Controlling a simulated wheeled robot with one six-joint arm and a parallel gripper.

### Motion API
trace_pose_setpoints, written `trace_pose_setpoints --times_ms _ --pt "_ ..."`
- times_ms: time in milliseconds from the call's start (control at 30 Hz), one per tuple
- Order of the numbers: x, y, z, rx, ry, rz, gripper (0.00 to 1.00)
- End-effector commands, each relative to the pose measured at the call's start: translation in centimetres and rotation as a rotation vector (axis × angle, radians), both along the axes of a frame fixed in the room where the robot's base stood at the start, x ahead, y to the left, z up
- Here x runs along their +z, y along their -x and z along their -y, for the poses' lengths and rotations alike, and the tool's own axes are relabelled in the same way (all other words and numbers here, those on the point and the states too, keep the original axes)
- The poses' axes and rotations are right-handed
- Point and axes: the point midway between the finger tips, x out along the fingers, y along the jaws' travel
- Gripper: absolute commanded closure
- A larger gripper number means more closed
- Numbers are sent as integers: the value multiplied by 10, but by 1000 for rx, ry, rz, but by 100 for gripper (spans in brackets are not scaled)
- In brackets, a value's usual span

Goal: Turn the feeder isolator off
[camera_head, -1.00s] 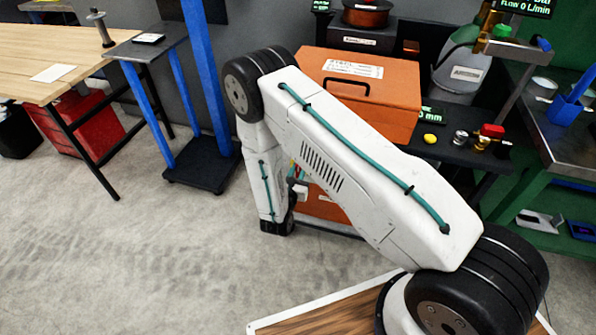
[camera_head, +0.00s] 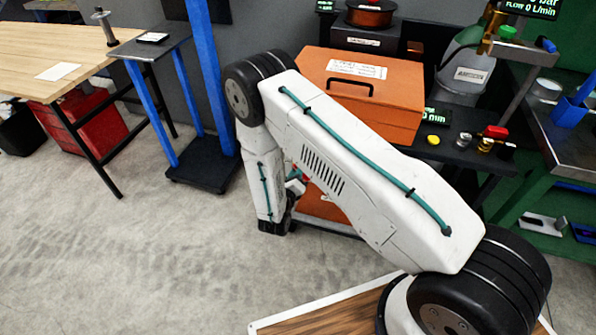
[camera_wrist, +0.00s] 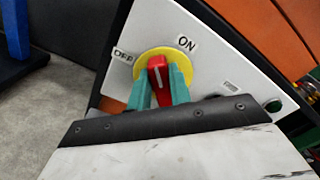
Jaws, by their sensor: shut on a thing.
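In the wrist view, the feeder isolator is a red knob (camera_wrist: 157,72) on a round yellow plate (camera_wrist: 188,55), set in a white panel (camera_wrist: 215,62). An ON label (camera_wrist: 187,42) sits above right of the knob and an OFF label (camera_wrist: 122,56) to its left. My gripper (camera_wrist: 161,78) has its two green fingers shut on the red knob, one on either side. The knob's pale mark points roughly up in the picture, between the two labels. In the head view, my arm hides the knob and my fingers.
In the head view, an orange box (camera_head: 395,118) stands on the dark bench behind my arm. A blue post stand (camera_head: 210,165) is to the left. The floor (camera_head: 130,240) at left front is clear.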

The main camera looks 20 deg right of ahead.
Motion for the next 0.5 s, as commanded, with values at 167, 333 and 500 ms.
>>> trace_pose_setpoints --times_ms 167,333,500 --pt "-3 -1 -2 0 137 -99 100" --pt "-6 -2 -3 0 267 -194 100" --pt "-9 -3 -4 0 391 -284 100"
